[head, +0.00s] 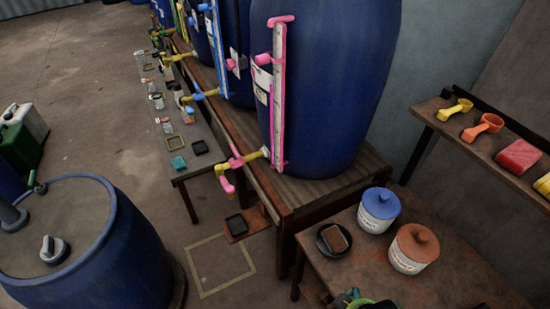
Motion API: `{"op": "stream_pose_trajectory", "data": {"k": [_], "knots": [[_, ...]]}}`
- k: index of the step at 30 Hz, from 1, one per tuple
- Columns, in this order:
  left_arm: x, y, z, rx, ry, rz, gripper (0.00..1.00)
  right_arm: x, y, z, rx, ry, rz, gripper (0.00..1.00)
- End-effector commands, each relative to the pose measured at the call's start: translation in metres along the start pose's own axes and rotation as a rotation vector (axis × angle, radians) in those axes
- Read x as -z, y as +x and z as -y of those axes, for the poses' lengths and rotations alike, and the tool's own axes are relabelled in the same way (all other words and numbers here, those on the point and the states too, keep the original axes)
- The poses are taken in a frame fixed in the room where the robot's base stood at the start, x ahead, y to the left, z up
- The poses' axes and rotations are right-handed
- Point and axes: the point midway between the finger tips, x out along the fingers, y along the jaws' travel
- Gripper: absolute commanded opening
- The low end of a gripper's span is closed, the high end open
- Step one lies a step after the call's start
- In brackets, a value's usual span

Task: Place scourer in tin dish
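A dark round dish (322,246) stands near the left end of the wooden table at the lower right. A brown block (337,237), which looks like the scourer, lies in this dish, seemingly tilted against its rim. I cannot tell from this view whether the dish is tin. Neither of my grippers shows in the head view.
A blue-lidded jar (378,211) and an orange-lidded jar (414,249) stand right of the dish. Green and teal items (357,300) sit at the table's front edge, partly cut off. A wall shelf (449,123) holds scoops. A large blue vat (325,90) stands behind; a blue drum (85,245) is at left.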

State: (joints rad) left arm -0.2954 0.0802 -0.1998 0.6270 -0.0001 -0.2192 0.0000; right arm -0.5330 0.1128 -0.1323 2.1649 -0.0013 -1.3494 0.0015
Motion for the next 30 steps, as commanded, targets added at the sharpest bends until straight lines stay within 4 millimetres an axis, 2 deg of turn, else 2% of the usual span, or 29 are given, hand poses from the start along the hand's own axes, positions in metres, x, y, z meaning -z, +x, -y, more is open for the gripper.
{"op": "stream_pose_trajectory", "data": {"k": [1,5,8,12,14,18,21,24,27,30], "knots": [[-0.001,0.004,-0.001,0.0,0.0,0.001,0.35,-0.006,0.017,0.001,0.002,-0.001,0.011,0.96],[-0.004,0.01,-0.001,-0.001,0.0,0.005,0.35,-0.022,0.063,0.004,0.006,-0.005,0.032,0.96],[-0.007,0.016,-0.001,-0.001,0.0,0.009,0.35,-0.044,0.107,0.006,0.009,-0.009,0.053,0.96],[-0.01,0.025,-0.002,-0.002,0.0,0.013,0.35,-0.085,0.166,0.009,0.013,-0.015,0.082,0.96],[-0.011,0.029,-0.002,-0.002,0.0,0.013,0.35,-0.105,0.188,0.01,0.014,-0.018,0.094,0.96],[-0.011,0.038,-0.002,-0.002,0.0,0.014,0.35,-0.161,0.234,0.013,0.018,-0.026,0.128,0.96],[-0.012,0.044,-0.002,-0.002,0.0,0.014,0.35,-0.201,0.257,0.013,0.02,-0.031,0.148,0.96],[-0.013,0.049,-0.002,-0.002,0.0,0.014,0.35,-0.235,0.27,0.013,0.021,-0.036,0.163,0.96],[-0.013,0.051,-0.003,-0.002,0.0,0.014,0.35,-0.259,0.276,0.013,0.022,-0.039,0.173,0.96],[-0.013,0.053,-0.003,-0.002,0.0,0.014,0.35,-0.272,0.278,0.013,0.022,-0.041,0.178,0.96]]}}
